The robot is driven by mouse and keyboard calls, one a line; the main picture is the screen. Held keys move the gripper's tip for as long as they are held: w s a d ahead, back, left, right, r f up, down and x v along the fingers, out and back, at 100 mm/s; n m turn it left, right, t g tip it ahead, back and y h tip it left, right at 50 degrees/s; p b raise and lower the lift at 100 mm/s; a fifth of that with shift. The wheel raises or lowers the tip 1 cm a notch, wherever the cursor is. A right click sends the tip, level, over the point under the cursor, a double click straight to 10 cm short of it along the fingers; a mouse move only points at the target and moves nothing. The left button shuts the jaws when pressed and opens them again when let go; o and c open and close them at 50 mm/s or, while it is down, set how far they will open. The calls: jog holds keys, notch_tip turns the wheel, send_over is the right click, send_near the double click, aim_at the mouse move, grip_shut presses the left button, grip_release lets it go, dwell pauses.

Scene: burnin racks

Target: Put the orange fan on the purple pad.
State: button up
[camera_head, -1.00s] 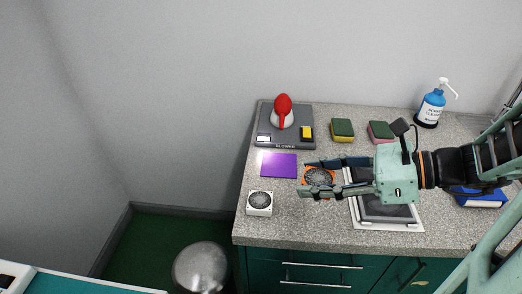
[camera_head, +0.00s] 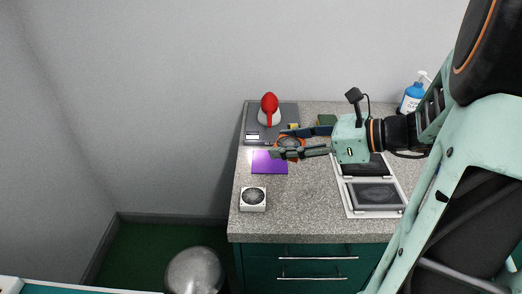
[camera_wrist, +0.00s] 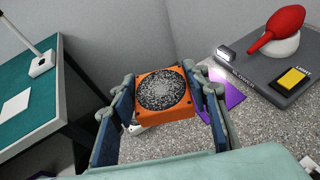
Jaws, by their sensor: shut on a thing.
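The orange fan (camera_wrist: 164,91) is a square orange frame with a dark round grille. My gripper (camera_head: 290,146) is shut on it, with one finger on each side, as the wrist view shows. In the head view the fan (camera_head: 291,142) is partly hidden by the fingers and appears over the far right part of the purple pad. The purple pad (camera_head: 268,163) lies flat on the counter, and part of it also shows to the right of the fan in the wrist view (camera_wrist: 234,95). The fan looks raised above the counter.
A white fan (camera_head: 252,198) stands in front of the pad. A grey station (camera_head: 253,136) with a red bulb (camera_head: 269,104) is behind it.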

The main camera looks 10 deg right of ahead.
jog(key=w+a+f, duration=0.1)
jog(key=w+f, duration=0.2)
jog(key=w, duration=0.4)
jog(key=b, duration=0.2)
send_over(268, 160)
jog(key=s, duration=0.1)
notch_tip(268, 160, down, 5)
jog(key=shift+r, duration=0.1)
jog(key=shift+w+f, duration=0.2)
jog(key=shift+f, duration=0.15)
jog(key=shift+w+f+b, duration=0.2)
jog(key=shift+f+b, duration=0.1)
jog(key=shift+f, duration=1.4)
jog(key=shift+f, duration=0.15)
jog(key=o, duration=1.1)
jog(key=shift+o, duration=0.2)
